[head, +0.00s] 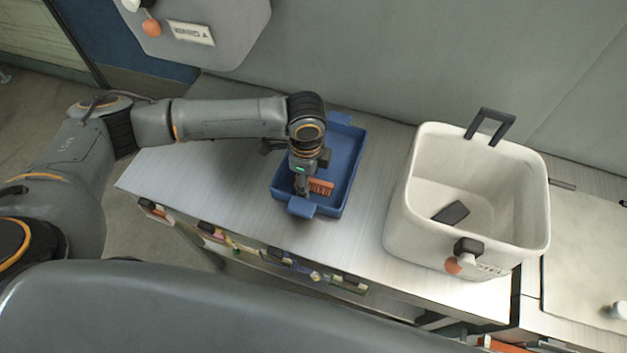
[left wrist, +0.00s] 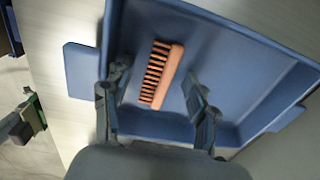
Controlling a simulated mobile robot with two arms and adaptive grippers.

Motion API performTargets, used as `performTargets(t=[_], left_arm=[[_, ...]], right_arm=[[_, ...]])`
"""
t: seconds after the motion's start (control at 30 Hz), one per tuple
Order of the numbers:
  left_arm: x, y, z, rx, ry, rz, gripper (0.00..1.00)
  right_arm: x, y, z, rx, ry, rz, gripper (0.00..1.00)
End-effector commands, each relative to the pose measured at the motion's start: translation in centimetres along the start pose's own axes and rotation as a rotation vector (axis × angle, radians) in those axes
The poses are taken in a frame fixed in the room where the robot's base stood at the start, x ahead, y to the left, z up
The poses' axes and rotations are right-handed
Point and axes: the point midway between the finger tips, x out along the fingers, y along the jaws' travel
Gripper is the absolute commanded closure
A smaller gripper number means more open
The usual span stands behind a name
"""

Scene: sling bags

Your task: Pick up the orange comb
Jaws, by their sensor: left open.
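The orange comb (head: 320,187) lies in the blue tray (head: 350,150) on the counter, near the tray's front end. My left gripper (head: 302,190) points down into the tray, just left of the comb in the head view. In the left wrist view the comb (left wrist: 162,74) lies on the tray floor, its dark-gapped teeth toward the left. The open fingers of my left gripper (left wrist: 158,88) stand on either side of the comb's lower part, and nothing is held between them. I cannot tell whether the fingertips are at the comb's height. My right gripper is not in view.
A white bin (head: 400,215) with a dark object (head: 451,213) inside stands right of the tray. The counter (head: 200,175) left of the tray is clear.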

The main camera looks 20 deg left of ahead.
Motion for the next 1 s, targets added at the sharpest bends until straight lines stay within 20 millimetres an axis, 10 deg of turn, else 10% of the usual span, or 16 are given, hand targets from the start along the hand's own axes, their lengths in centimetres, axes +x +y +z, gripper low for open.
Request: performTargets(t=[0.2, 0.4, 1.0], left_arm=[[0.1, 0.0, -0.1, 0.001, 0.001, -0.001, 0.44], [0.0, 0.0, -0.1, 0.001, 0.001, 0.000, 0.85], [-1.6, -0.2, -0.1, 0.000, 0.002, -0.003, 0.86]], right_arm=[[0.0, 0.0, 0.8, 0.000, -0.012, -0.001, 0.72], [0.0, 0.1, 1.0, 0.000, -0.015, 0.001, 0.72], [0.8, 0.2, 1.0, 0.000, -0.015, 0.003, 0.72]])
